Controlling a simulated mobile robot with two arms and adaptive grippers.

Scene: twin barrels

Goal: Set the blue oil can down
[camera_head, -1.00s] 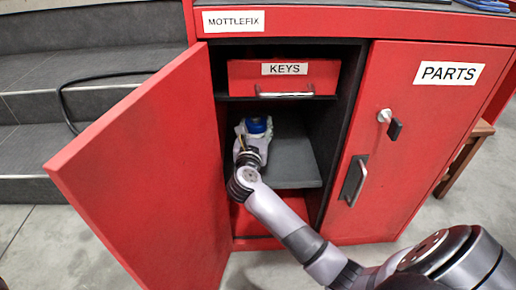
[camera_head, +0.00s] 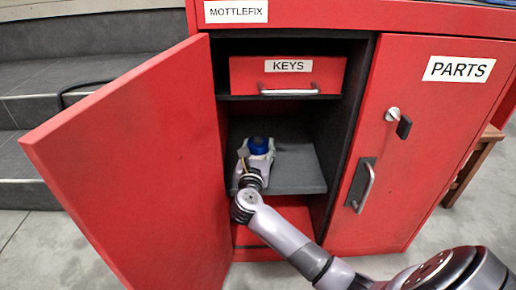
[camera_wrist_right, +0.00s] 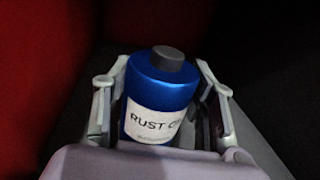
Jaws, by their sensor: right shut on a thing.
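The blue oil can (camera_head: 260,145) is inside the open red cabinet, over the grey middle shelf (camera_head: 298,175). In the right wrist view the can (camera_wrist_right: 163,84) is upright, with a dark grey cap and a white label reading "RUST O...". My right gripper (camera_head: 261,152) is shut on the can; its fingers (camera_wrist_right: 163,95) lie on both sides of it. The can's base is hidden, so I cannot tell whether it touches the shelf. My left gripper is not in view.
The open red door (camera_head: 135,165) stands to the left of my arm. The red KEYS drawer (camera_head: 286,75) is above the shelf space. The shut PARTS door (camera_head: 420,130) is to the right. The shelf has bare room right of the can.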

